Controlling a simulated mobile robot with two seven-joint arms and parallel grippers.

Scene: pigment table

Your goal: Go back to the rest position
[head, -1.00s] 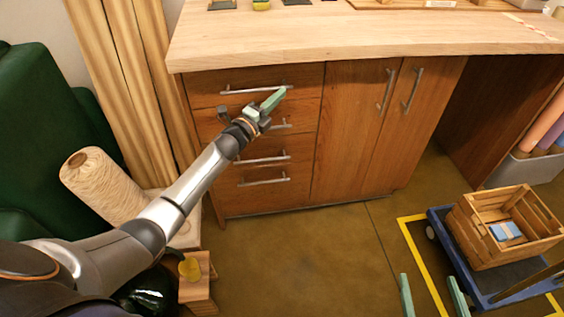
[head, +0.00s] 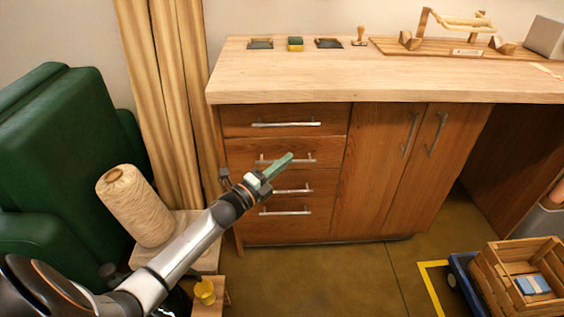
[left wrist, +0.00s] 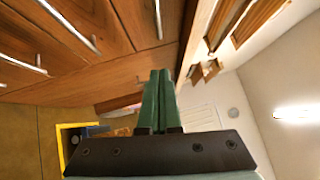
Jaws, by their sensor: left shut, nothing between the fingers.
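My left gripper (head: 289,156) is in front of the drawer column of the wooden cabinet (head: 388,150), with its green fingers over the second drawer from the top in the head view. In the left wrist view its fingers (left wrist: 158,77) lie together with nothing between them. All the drawers look closed, and the top drawer handle (head: 286,124) is above the fingers. My right gripper does not show in the current views.
The worktop (head: 390,75) overhangs the drawers. A yarn cone (head: 138,207) and a green armchair (head: 60,150) stand at the left, near my left arm. A wooden crate (head: 490,281) with a blue item (head: 533,284) is at the lower right. The floor between is clear.

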